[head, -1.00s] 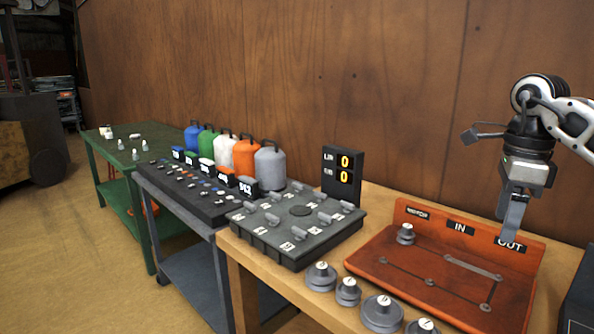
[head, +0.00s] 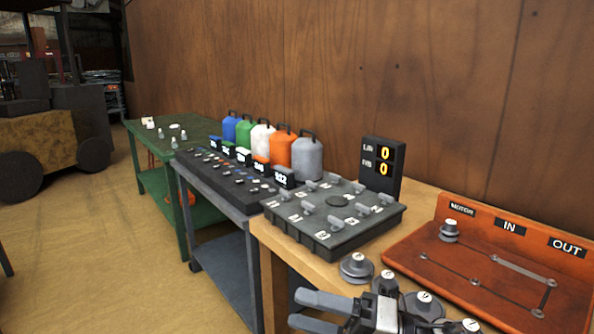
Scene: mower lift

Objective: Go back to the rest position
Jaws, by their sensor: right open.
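My right gripper (head: 294,308) shows at the bottom centre, in front of the wooden table's near edge. Its two grey fingers point left and stand apart, with nothing between them. Its body hides part of the grey weights at the table's front. My left gripper is out of view.
The wooden table (head: 274,234) holds a red board (head: 424,256) marked IN and OUT, several grey weights (head: 356,267), a dark knobbed panel (head: 325,246) and a display (head: 382,166) reading 0 and 0.

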